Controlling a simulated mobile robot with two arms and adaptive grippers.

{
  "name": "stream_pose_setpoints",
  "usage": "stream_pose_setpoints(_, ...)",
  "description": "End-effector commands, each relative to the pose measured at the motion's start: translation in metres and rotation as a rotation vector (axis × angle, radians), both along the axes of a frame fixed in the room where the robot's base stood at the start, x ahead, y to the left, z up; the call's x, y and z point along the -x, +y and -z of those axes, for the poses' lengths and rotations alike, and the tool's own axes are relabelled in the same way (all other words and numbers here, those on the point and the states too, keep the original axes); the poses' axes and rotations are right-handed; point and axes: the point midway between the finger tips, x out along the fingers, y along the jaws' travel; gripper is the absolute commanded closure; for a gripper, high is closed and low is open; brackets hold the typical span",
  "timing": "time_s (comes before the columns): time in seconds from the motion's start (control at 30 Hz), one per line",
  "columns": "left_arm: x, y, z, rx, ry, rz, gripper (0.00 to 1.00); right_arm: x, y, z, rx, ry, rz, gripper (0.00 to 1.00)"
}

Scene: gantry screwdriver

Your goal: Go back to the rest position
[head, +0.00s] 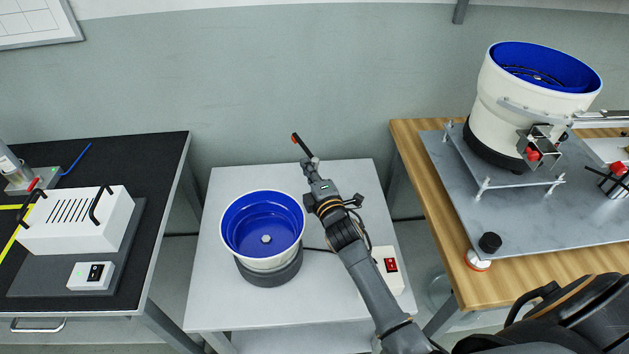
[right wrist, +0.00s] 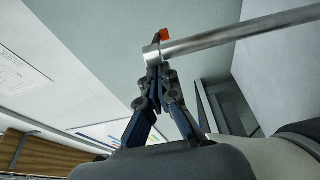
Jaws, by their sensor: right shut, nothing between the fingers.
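My right gripper (head: 309,162) is over the back of the small grey table. Its fingers are shut and also show in the right wrist view (right wrist: 159,75). A short dark bar with a red tip (head: 296,139) shows just beyond the fingertips in the head view. In the right wrist view a silver rod (right wrist: 235,36) with a red piece (right wrist: 164,34) at its left end appears right by the fingertips; I cannot tell whether they touch. My left gripper is not in view.
A blue-lined bowl feeder (head: 262,224) stands left of my right arm, and a white switch box (head: 389,270) is close on its right. A larger feeder (head: 490,100) stands on the wooden table at right. A white vented box (head: 75,222) sits on the black table at left.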

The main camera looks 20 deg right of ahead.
Motion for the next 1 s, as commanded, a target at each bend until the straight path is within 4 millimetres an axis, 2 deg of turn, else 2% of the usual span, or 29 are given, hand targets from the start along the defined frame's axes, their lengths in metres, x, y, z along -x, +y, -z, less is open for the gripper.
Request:
stream_pose_setpoints(0.1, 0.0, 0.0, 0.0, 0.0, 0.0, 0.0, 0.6, 0.025, 0.001, 0.001, 0.0, 0.0, 0.0, 1.0)
stream_pose_setpoints(0.3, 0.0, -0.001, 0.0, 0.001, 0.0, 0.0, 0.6, 0.051, 0.002, 0.0, 0.0, 0.0, 0.0, 1.0)
stream_pose_setpoints(0.67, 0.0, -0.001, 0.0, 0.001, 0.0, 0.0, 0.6, 0.063, 0.001, 0.002, -0.03, 0.021, 0.01, 1.0)
stream_pose_setpoints(0.77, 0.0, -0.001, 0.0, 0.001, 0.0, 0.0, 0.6, 0.075, -0.004, 0.012, -0.129, 0.089, 0.043, 1.0)
stream_pose_setpoints(0.83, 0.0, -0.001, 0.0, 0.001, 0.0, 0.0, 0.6, 0.091, -0.007, 0.023, -0.246, 0.167, 0.084, 1.0)
stream_pose_setpoints(1.0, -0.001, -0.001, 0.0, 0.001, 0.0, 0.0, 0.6, 0.151, -0.007, 0.053, -0.592, 0.403, 0.233, 1.0)
